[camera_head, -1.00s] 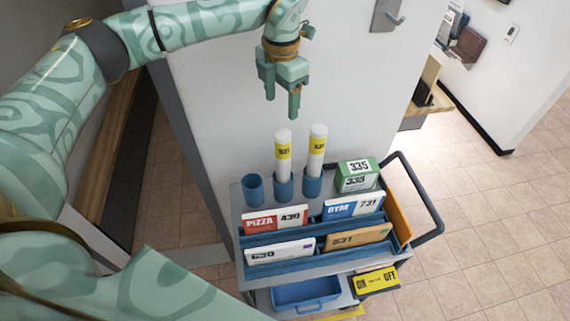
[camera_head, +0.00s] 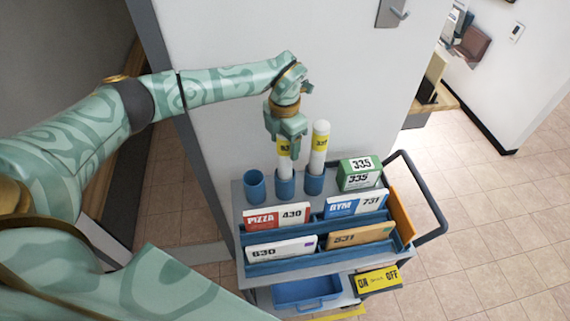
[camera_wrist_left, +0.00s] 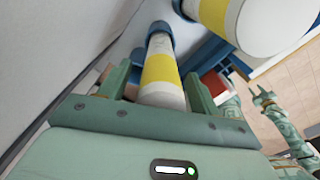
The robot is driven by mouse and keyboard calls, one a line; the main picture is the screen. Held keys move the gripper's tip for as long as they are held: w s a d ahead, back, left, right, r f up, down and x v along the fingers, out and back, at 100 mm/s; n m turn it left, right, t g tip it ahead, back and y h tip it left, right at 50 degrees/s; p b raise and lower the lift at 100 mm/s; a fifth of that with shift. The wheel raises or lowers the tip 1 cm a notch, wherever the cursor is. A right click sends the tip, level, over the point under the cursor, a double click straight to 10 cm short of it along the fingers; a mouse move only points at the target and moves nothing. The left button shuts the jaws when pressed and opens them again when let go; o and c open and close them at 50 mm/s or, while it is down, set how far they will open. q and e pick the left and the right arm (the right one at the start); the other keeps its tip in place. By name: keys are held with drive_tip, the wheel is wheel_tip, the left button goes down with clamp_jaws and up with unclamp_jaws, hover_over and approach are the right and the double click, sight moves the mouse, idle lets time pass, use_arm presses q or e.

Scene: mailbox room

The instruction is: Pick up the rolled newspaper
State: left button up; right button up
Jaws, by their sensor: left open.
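Two rolled newspapers with yellow bands stand upright in blue cup holders on a cart. My left gripper (camera_head: 286,137) is open and points down over the left rolled newspaper (camera_head: 284,166), hiding its top in the head view. In the left wrist view that newspaper (camera_wrist_left: 161,72) lies between the two open fingers, with a visible gap at the right finger. The other rolled newspaper (camera_head: 319,150) stands just to the right; it looks large in the left wrist view (camera_wrist_left: 262,22). A small green gripper-like part of mine (camera_wrist_left: 264,98) shows at the right of the wrist view, too small to read.
The cart (camera_head: 236,215) has an empty blue cup (camera_head: 254,187) at left, a green box (camera_head: 359,172) marked 335, and several mail pieces in slots. A blue bin (camera_head: 305,291) sits below. A pale wall or door (camera_head: 240,110) stands close behind. Open tiled floor lies right.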

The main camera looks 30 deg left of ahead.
use_arm(q)
clamp_jaws()
drive_tip(key=shift+r, duration=0.15)
